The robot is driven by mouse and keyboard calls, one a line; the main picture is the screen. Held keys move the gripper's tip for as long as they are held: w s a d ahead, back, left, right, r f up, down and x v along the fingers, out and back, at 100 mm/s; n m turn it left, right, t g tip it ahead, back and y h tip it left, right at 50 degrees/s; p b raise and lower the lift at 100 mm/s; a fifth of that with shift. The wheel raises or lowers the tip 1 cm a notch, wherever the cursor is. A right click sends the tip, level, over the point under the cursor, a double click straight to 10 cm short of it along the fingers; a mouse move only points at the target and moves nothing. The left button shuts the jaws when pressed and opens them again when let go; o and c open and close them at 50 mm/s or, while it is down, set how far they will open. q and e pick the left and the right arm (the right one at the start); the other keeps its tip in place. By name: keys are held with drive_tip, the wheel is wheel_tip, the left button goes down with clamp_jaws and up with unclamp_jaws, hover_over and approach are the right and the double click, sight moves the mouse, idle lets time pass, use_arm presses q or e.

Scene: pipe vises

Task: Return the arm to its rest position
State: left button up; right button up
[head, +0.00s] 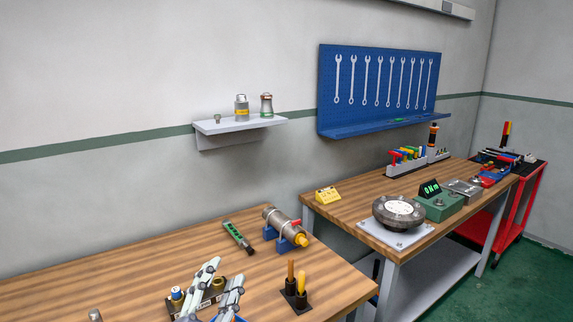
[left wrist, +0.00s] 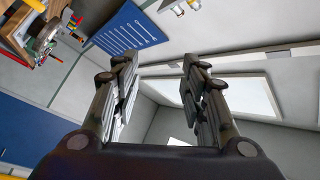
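My left gripper (head: 223,277) shows at the bottom of the head view, over the near workbench (head: 140,259). In the left wrist view my left gripper (left wrist: 157,66) has its two fingers well apart, with nothing between them. Beyond the fingers the wrist view shows walls and bright panels (left wrist: 245,93). My right gripper is in neither view.
Behind the gripper stand a grey cylinder in blue supports (head: 283,227) and a green tool (head: 238,236). A dark block with yellow handles (head: 295,299) is to the right. A small rack (head: 212,297) is partly hidden by the gripper. The bench's left part is mostly clear.

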use_arm(q)
drive_tip(key=s+a+f+n+g+y, duration=0.1)
drive_tip(key=s+a+f+n+g, duration=0.3)
drive_tip(key=f, duration=0.4)
drive_tip(key=s+a+f+n+g+y, duration=0.2)
drive_tip(key=s+f+g, duration=0.1)
drive_tip(key=s+f, duration=0.4)
drive_tip(key=s+a+f+n+g+y, duration=0.1)
drive_tip(key=s+a+f+n+g, duration=0.2)
drive_tip(key=f, duration=0.6)
drive_tip(key=s+f+g, duration=0.3)
drive_tip(key=s, duration=0.4)
drive_tip(key=s+f+g, duration=0.3)
drive_tip(key=s+g, duration=0.1)
drive_tip(key=s, duration=0.3)
wheel_tip(320, 180, down, 24)
drive_tip(key=d+r, duration=0.1)
drive_tip(key=s+a+f+g, duration=0.2)
drive_tip(key=s+a+f, duration=0.1)
drive_tip(key=s+f, duration=1.4)
drive_tip(key=shift+s+f, duration=0.3)
drive_tip(key=shift+f, duration=0.6)
